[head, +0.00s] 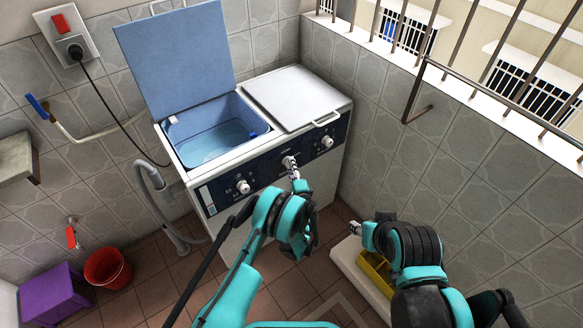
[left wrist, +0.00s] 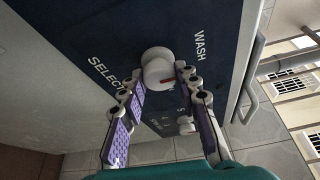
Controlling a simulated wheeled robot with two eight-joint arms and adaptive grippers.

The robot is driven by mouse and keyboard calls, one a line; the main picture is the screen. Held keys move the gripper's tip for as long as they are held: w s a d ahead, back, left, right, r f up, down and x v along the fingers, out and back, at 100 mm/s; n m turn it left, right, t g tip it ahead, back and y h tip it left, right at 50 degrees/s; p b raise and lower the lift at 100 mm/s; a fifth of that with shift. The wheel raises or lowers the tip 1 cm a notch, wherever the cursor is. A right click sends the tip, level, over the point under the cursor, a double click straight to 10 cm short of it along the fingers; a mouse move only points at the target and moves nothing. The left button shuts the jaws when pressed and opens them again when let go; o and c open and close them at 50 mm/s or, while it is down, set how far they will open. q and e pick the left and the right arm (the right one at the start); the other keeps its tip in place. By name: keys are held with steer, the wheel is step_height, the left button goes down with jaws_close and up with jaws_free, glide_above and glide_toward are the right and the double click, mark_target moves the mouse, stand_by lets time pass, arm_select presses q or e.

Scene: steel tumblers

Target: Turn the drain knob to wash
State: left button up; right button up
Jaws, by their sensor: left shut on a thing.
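The washing machine's front panel (head: 265,178) carries a row of white knobs. My left gripper (head: 291,167) is at the middle knob (head: 287,160), with its fingers shut on it. In the left wrist view this round white knob (left wrist: 157,66) sits between the two purple-padded fingers of my left gripper (left wrist: 160,78). A short red mark shows on the knob. The label WASH (left wrist: 200,45) is to its upper right, and SELECT (left wrist: 108,76) to its left. My right gripper (head: 359,228) is away from the machine, over the floor; its fingers are too small to judge.
The blue lid (head: 178,50) stands open over the tub, and the white lid (head: 295,97) is closed. Another knob (head: 243,187) is on the left, and one (head: 327,141) on the right. A red bucket (head: 108,268) and purple stool (head: 52,294) stand at left.

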arm_select(q)
steer(key=o, duration=1.2)
steer(key=shift+c, duration=0.2)
